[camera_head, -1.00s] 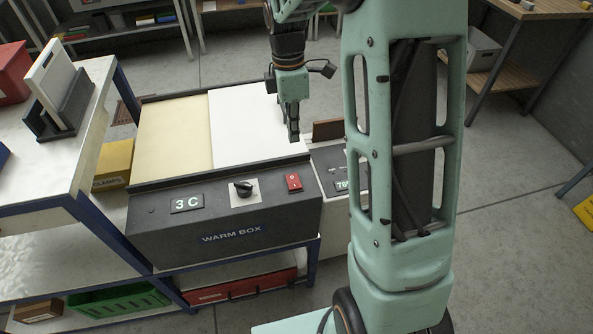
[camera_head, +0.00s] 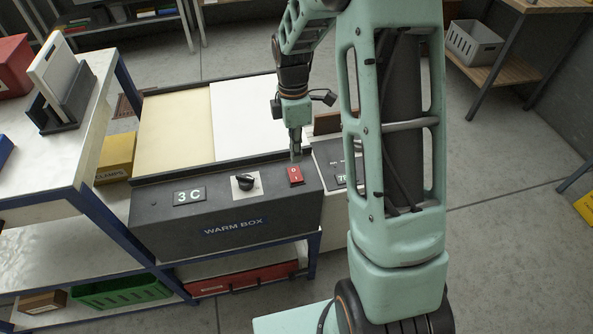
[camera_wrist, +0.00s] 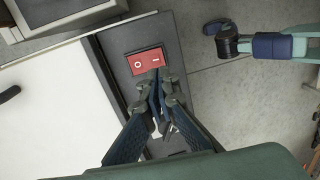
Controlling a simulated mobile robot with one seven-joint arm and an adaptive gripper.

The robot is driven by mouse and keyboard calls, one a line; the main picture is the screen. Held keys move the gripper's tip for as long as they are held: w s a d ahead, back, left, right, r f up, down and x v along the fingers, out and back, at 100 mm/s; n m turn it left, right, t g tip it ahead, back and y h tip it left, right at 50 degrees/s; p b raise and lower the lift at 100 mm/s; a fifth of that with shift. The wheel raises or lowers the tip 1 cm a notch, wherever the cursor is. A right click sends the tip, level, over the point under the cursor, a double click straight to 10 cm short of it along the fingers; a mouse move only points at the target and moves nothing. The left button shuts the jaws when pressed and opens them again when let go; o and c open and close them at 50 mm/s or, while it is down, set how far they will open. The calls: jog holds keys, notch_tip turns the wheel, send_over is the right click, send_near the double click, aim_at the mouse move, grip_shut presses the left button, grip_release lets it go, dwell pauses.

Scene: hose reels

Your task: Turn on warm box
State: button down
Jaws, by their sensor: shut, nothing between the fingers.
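The warm box (camera_head: 232,229) is a dark grey case with a white-and-cream top, a "3 C" display (camera_head: 189,196) and a black knob (camera_head: 245,182) on its front panel. A red rocker switch (camera_head: 295,175) sits at the panel's right end; it also shows in the wrist view (camera_wrist: 146,61), marked O and I. My gripper (camera_head: 296,158) is shut and empty, pointing down just behind the switch. In the wrist view my fingertips (camera_wrist: 158,75) overlap the switch's edge near the I mark. I cannot tell whether they touch it.
A second device with a display (camera_head: 343,180) stands close to the right of the warm box. A blue-framed shelf (camera_head: 95,110) is on the left, with a green crate (camera_head: 120,292) below. The floor at right (camera_head: 500,240) is clear.

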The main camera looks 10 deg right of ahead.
aim_at(297, 179)
jog(key=f, duration=0.7)
jog(key=shift+s, duration=0.4)
jog(key=shift+s+f+b, duration=0.2)
jog(key=shift+f+b, duration=0.35)
jog(key=shift+f, duration=0.05)
jog(key=shift+r, duration=0.25)
jog(key=shift+w+r+p, duration=0.1)
jog(key=shift+w+p, duration=0.1)
jog(key=shift+p, duration=0.1)
jog(key=shift+w+r, duration=0.2)
jog(key=shift+w, duration=0.35)
